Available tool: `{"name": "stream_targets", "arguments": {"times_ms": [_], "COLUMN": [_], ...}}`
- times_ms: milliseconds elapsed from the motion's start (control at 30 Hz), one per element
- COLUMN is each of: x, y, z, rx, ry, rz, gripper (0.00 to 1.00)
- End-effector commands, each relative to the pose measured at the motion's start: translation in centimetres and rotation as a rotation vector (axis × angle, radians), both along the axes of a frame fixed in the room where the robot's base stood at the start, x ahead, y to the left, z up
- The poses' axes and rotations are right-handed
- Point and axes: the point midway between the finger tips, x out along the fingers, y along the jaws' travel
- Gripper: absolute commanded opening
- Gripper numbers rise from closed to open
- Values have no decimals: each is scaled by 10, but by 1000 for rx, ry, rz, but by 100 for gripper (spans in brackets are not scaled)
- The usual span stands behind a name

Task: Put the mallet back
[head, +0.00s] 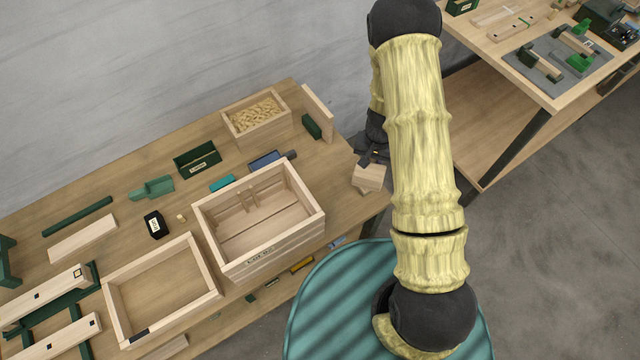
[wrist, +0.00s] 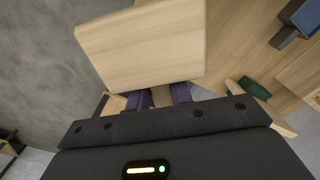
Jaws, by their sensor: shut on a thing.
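The mallet shows in the head view as a pale wooden block head (head: 368,178) at the right end of the workbench. Its head (wrist: 145,45) fills the upper middle of the wrist view, just beyond the fingers. My gripper (head: 377,156) is shut on the mallet, with its purple fingers (wrist: 160,97) close under the head. The handle is mostly hidden by the fingers and the head. I cannot tell whether the head touches the bench or hangs just above it.
The workbench (head: 340,165) holds an open wooden crate (head: 318,222), a bin of wooden pegs (head: 283,118), a dark green block (head: 311,126), an upright board (head: 318,108) and a blue tool with a dark handle (head: 265,160). A second table (head: 470,40) stands at upper right.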

Motion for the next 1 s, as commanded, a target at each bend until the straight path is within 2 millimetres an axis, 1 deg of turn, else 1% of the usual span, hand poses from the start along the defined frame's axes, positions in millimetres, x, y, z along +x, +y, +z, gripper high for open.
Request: {"name": "stream_targets", "arguments": {"times_ms": [33,100,567,1000], "x": [0,0,1,-1], "y": [5,11,51,93], "z": [-5,-8,-29,-47], "rx": [-1,-3,-20,-31], "ry": [2,5,10,0], "rz": [-69,-187,-960,-1694], "gripper": [0,0,0,0]}}
